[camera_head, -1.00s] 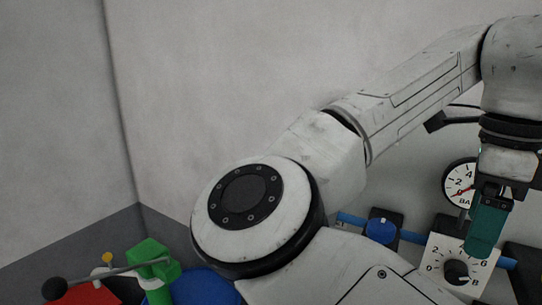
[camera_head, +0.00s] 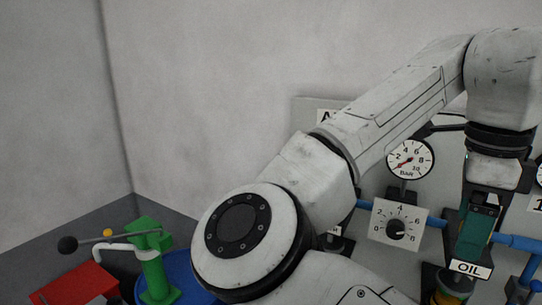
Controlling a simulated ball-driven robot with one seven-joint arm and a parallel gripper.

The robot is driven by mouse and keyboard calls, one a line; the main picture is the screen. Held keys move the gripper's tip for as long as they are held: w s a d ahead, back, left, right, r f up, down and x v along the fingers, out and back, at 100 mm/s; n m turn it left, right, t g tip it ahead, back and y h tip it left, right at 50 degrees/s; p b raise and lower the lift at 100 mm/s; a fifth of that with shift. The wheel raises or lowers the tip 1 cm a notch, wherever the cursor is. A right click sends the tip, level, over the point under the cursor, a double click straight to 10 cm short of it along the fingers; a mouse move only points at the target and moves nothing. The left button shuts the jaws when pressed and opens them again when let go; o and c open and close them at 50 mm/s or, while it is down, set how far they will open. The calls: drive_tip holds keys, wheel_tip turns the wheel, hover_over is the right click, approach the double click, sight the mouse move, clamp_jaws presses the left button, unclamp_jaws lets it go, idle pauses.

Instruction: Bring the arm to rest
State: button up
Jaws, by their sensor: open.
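My white arm (camera_head: 395,110) reaches from the lower middle of the head view up to the right, and its wrist bends down at the right edge. My gripper (camera_head: 474,236), with dark teal fingers, points down in front of the panel at the lower right. It is open, and I see nothing held in it. It overlaps the blue pipe and the OIL label in the picture; the distance between them cannot be told. The finger gap is not clearly visible from this side.
A panel behind the arm carries a BAR gauge (camera_head: 410,158), a dial plate (camera_head: 384,222), a blue pipe (camera_head: 517,242) and an OIL label (camera_head: 470,268). At lower left are a green pump (camera_head: 152,262), a red box (camera_head: 78,286) and a blue drum (camera_head: 186,272). Bare grey walls stand behind.

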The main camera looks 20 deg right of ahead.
drive_tip(key=w+d+f+n+t+h+b, duration=0.1)
drive_tip(key=d+f+n+h, duration=0.25)
drive_tip(key=f, duration=0.25)
drive_tip(key=w+d+f+n+h+b, duration=0.1)
drive_tip(key=d+f+n+h, duration=0.25)
drive_tip(key=f, duration=0.25)
wheel_tip(320, 180, down, 12)
drive_tip(key=a+n+t, duration=0.1)
drive_tip(key=n+t, duration=0.1)
drive_tip(key=n, duration=0.8)
drive_tip(key=s+a+f+n+y, duration=0.2)
drive_tip(key=s+a+f+n, duration=0.2)
drive_tip(key=f, duration=0.4)
drive_tip(key=s+a+f+n+g+y+b, duration=0.1)
drive_tip(key=s+a+f+n+y, duration=0.2)
drive_tip(key=s+a+f, duration=0.3)
drive_tip(key=s+a+f+n+g+y+b, duration=0.1)
drive_tip(key=s+a+f+n+y, duration=0.1)
drive_tip(key=s+a+f+n, duration=0.3)
drive_tip(key=s+a+f, duration=0.1)
drive_tip(key=a+f, duration=0.2)
drive_tip(key=f, duration=0.3)
drive_tip(key=shift+f+y, duration=0.25)
drive_tip(key=shift+y, duration=0.05)
drive_tip(key=shift+s, duration=0.1)
